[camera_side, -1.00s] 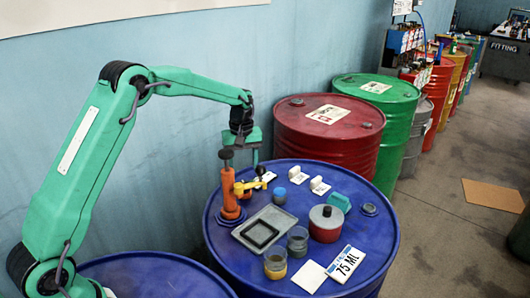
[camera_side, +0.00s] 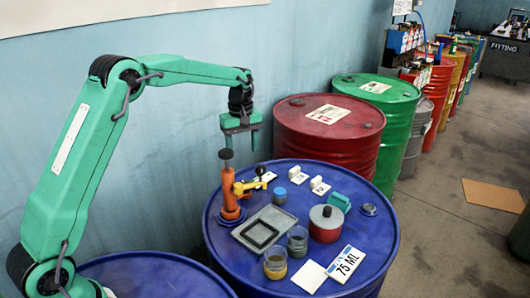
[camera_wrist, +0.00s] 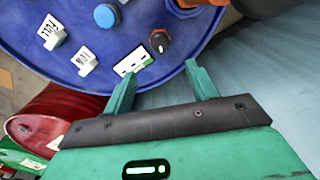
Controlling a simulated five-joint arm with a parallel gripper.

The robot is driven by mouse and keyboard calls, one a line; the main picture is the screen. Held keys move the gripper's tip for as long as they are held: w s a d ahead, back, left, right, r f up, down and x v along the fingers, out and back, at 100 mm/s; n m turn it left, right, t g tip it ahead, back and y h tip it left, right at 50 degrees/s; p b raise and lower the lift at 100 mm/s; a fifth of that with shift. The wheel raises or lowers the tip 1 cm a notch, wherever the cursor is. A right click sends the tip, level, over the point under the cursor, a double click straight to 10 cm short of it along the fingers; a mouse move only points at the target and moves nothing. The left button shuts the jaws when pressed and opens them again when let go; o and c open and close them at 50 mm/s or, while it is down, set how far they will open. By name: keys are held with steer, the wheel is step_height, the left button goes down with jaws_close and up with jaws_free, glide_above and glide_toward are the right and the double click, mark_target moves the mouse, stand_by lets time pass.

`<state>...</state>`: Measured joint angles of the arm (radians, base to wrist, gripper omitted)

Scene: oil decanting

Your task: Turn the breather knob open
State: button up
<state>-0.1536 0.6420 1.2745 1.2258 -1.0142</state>
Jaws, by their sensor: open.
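The breather knob (camera_wrist: 160,40) is a round black knob with an orange mark on the blue drum top. In the side view it is a small dark shape (camera_side: 260,171) behind the orange pump. The knob shows beyond the gap between the fingertips, not touched. In the side view my gripper (camera_side: 241,150) hangs above the drum, near the pump's top. I cannot tell which setting the knob's mark points to.
The orange pump (camera_side: 229,190) with its black top stands close by my gripper. A blue cap (camera_side: 280,195), white label stands (camera_side: 317,184), a grey tray (camera_side: 246,240), glass jars and a red pot (camera_side: 326,226) share the blue drum (camera_side: 220,250). A red drum (camera_side: 325,140) stands behind.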

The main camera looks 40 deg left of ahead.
steer(key=n, duration=1.1)
glide_above(244, 183)
step_height(244, 183, down, 5)
steer(key=shift+f, duration=0.15)
steer(key=shift+f, duration=3.9)
steer(key=c, duration=1)
